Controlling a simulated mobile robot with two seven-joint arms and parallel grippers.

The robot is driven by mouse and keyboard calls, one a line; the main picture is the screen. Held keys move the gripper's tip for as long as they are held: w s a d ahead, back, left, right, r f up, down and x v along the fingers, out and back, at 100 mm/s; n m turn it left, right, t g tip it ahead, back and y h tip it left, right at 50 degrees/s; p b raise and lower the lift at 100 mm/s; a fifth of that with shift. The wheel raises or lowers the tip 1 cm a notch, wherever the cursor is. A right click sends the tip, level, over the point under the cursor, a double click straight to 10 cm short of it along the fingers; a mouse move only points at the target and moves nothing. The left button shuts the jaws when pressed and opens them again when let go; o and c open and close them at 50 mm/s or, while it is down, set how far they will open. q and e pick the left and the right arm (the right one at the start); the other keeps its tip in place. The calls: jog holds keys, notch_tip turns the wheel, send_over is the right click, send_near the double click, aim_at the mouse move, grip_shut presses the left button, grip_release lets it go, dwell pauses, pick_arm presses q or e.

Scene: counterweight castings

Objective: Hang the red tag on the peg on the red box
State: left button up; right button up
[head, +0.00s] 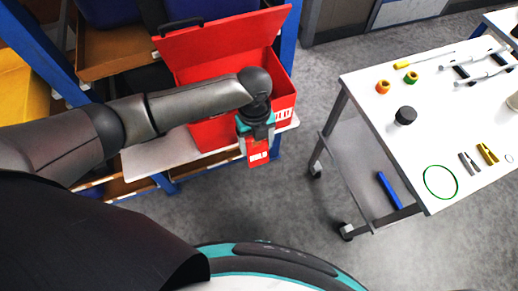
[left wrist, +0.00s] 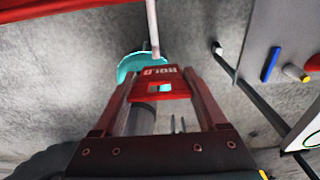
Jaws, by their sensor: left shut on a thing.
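The red tag (head: 258,158) with white lettering is in my left gripper (head: 257,137), in front of the red box's right side. A pale rod, seemingly the peg (left wrist: 152,24), runs from there toward the tag's upper edge. I cannot tell whether they touch. My right gripper is not in view.
The box stands on a pale shelf (head: 160,154) in a blue-framed rack. A white wheeled table (head: 440,110) at the right holds rings, a black knob (head: 405,115) and tools. Grey floor (head: 300,200) lies clear between them.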

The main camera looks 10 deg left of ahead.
pick_arm(q)
jog(key=shift+w+a+f+b, duration=0.15)
jog(key=shift+w+a+b, duration=0.45)
jog(key=shift+w+b, duration=0.3)
jog(key=shift+w+a+f+b, duration=0.15)
jog(key=shift+w+a+b, duration=0.45)
jog(key=shift+w+b, duration=0.25)
jog(key=shift+w+a+f, duration=0.15)
jog(key=shift+w+a, duration=0.1)
jog(key=shift+w, duration=0.15)
jog(key=shift+w+a, duration=0.1)
jog(key=shift+f, duration=0.1)
jog(key=o, duration=1.3)
jog(key=shift+c, duration=0.2)
notch_tip(320, 180, up, 15)
jog(key=p, duration=0.1)
jog(key=shift+w+a+p, duration=0.25)
jog(key=shift+w+p, duration=0.1)
jog(key=shift+p, duration=0.05)
